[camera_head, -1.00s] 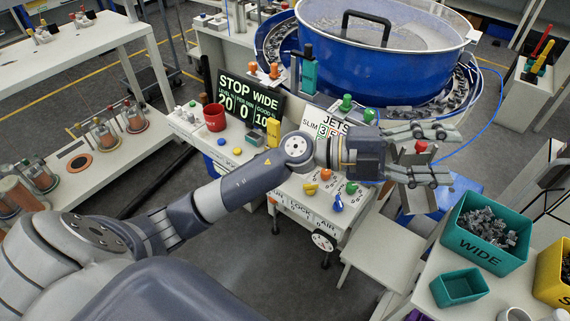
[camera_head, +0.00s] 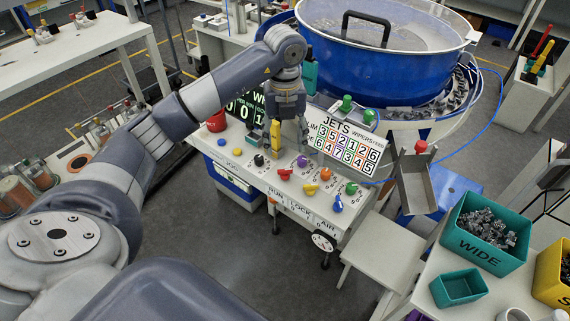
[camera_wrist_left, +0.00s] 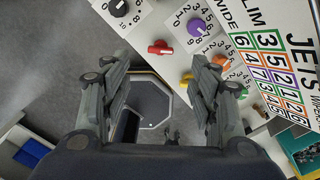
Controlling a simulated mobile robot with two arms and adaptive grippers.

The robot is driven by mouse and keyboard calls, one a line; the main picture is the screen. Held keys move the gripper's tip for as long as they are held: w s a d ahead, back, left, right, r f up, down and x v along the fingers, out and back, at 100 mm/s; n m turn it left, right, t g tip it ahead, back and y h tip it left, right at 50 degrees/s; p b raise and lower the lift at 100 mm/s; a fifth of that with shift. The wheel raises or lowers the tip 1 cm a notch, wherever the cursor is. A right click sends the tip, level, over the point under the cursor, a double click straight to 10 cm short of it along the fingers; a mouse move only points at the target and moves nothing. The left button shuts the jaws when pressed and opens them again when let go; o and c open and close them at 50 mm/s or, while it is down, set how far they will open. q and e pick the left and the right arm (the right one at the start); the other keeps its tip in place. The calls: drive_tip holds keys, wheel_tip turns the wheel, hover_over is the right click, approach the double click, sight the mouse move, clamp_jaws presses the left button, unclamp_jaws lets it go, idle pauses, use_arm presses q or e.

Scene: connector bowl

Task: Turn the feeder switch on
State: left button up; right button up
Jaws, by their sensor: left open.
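My left gripper (camera_head: 289,140) is open, pointing down above the control panel (camera_head: 240,175) near its back edge. In the left wrist view its fingers (camera_wrist_left: 162,75) are spread with nothing between them. A red lever knob (camera_head: 285,174) sits on the panel by the front label RUN; it also shows in the left wrist view (camera_wrist_left: 160,48), ahead of the fingers. A yellow lever knob (camera_head: 310,189) is by LOCK and a blue one (camera_head: 337,203) by AIR. No label reading feeder is legible. My right gripper is not in view.
Black (camera_head: 258,160), purple (camera_head: 302,161), orange (camera_head: 325,174) and green (camera_head: 351,188) knobs stand close by. A yellow upright block (camera_head: 275,137) is beside the gripper. The blue bowl (camera_head: 375,65) and JETS board (camera_head: 345,140) are behind. A teal WIDE bin (camera_head: 487,245) stands at right.

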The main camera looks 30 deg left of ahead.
sight(285, 169)
use_arm(q)
wheel_tip(285, 169, down, 9)
drive_tip(key=shift+r+p, duration=0.2)
drive_tip(key=shift+p, duration=0.65)
drive_tip(key=shift+f, duration=0.45)
drive_tip(key=shift+c, duration=0.2)
drive_tip(key=c, duration=1)
